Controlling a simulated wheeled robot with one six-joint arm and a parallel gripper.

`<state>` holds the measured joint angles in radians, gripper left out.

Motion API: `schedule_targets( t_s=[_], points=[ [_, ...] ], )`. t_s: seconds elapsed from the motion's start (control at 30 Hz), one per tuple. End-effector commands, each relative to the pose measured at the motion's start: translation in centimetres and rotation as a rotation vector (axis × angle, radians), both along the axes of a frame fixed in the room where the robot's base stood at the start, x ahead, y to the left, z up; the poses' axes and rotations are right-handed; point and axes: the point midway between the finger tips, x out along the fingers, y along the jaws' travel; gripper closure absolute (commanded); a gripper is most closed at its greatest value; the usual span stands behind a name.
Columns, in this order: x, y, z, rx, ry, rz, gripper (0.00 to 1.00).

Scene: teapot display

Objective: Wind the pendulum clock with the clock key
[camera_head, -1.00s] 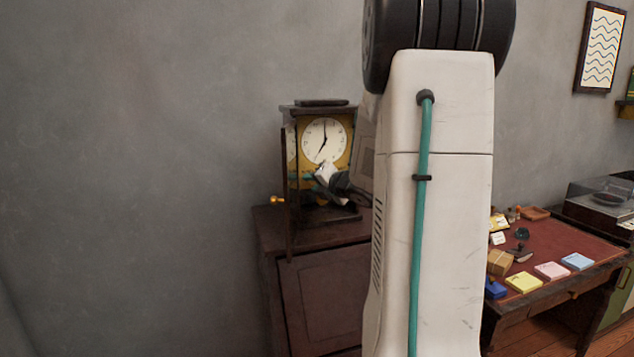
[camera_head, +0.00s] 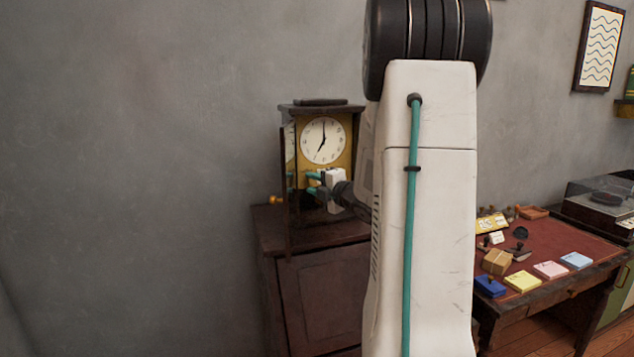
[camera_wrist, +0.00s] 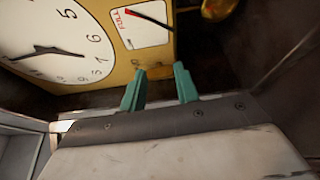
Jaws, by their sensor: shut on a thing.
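The pendulum clock (camera_head: 342,112) stands on a dark wooden cabinet, its dial facing out and its glazed door swung open at the left. In the wrist view, its white dial (camera_wrist: 45,40) fills the left. Beside it is a small white gauge (camera_wrist: 140,28) marked FULL, with a dark needle. Part of the brass pendulum bob (camera_wrist: 218,9) shows at the top. My gripper (camera_head: 313,183) is in front of the clock, below the dial. Its teal fingers, also in the wrist view (camera_wrist: 160,76), stand a little apart.
The open clock door (camera_head: 285,195) with its brass knob (camera_head: 276,199) stands close left of my gripper. The dark cabinet (camera_head: 320,292) is below. A red-topped desk (camera_head: 548,245) with note pads and small items is at the right. The wall at the left is bare.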

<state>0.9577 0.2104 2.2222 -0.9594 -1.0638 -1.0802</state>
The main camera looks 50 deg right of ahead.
Motion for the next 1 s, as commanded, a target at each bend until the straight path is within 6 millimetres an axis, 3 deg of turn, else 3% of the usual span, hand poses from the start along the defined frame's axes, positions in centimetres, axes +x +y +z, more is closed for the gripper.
schedule_targets(
  t_s=[0.5,1.0],
  points=[
    [0.17,0.12,-0.09,0.406,-0.259,0.004,0.92],
    [0.20,0.11,-0.10,0.642,-0.409,0.005,0.92]
  ],
)
